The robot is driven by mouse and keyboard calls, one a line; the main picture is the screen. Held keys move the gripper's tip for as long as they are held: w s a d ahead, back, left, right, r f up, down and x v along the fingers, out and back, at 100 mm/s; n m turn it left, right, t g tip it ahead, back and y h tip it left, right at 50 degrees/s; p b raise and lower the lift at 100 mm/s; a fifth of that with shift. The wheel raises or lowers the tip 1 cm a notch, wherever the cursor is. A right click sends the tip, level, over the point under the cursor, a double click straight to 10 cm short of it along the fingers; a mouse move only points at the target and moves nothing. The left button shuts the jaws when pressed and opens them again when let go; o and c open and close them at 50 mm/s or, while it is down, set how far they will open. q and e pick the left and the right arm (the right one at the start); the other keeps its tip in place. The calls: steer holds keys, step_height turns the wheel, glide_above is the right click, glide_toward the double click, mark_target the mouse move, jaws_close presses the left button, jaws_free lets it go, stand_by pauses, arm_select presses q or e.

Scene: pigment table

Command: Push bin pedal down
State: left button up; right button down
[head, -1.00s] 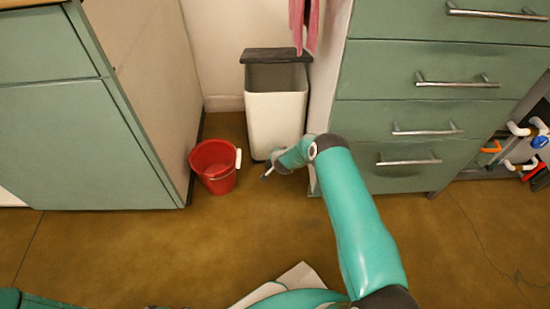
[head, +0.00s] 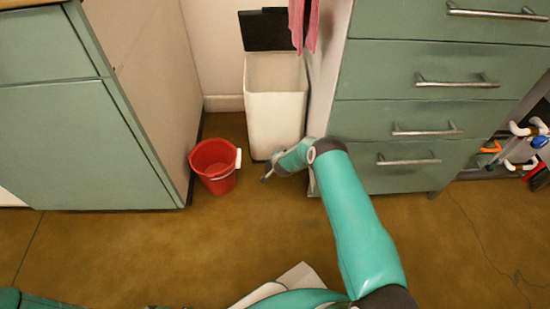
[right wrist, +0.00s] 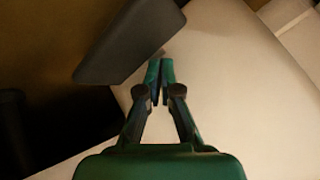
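The white bin (head: 275,120) stands against the back wall beside the drawer cabinet. Its dark lid (head: 267,30) is raised upright, and the bin's mouth is open. My right gripper (head: 266,179) is low at the foot of the bin, near the floor. In the right wrist view my right gripper's fingers (right wrist: 160,70) are together with nothing between them. The dark bin pedal (right wrist: 125,42) is right beside the fingertips, in front of the pale bin wall; I cannot tell whether they touch. The pedal is hidden in the head view. My left gripper is not in view.
A red bucket (head: 215,166) with a white handle grip stands on the floor left of the bin. Green cabinets flank the bin: one at left (head: 90,140), drawers at right (head: 385,120). A pink cloth (head: 302,25) hangs above. The brown floor in front is mostly clear.

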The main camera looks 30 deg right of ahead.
steer(key=shift+s+a+f, duration=0.2)
steer(key=shift+f, duration=0.4)
steer(key=shift+w+d+r, duration=0.15)
steer(key=shift+r, duration=0.35)
steer(key=shift+w+d+r+p, duration=0.1)
steer(key=shift+w+r+p, duration=0.05)
steer(key=shift+r+p, duration=1.6)
steer(key=shift+r+b, duration=0.25)
steer(key=shift+b, duration=0.05)
step_height(320, 180, up, 5)
steer(key=p, duration=0.3)
steer(key=shift+w, duration=0.1)
